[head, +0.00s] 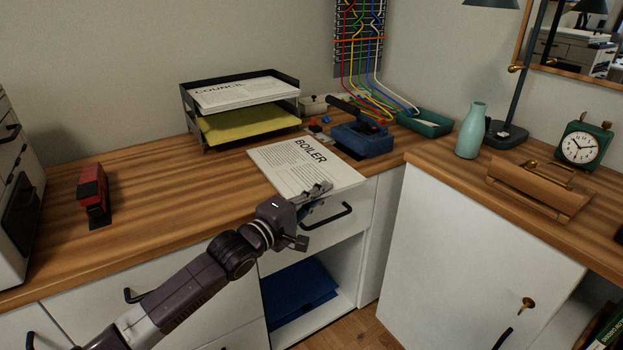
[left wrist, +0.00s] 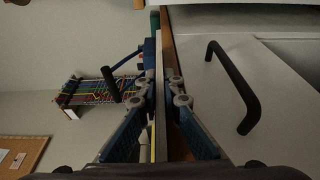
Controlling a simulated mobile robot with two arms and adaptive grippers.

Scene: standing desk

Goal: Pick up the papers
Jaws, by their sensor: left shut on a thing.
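The papers (head: 300,165), a printed stack headed BOILER, lie at the front edge of the wooden desktop. My left gripper (head: 318,190) reaches up from below to their front edge and is shut on it. In the left wrist view the papers (left wrist: 158,90) show as a thin pale edge between the two fingers of my left gripper (left wrist: 160,95), close beside the brown desk edge. The fingertips hide a small part of the sheet. My right gripper is in neither view.
A two-level tray (head: 192,125) with COUNCIL papers and yellow sheets stands behind. A blue device (head: 362,140) sits just right of the papers. A red stapler (head: 93,195) is left, with bare desktop between. A drawer handle (head: 328,217) juts out near my gripper.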

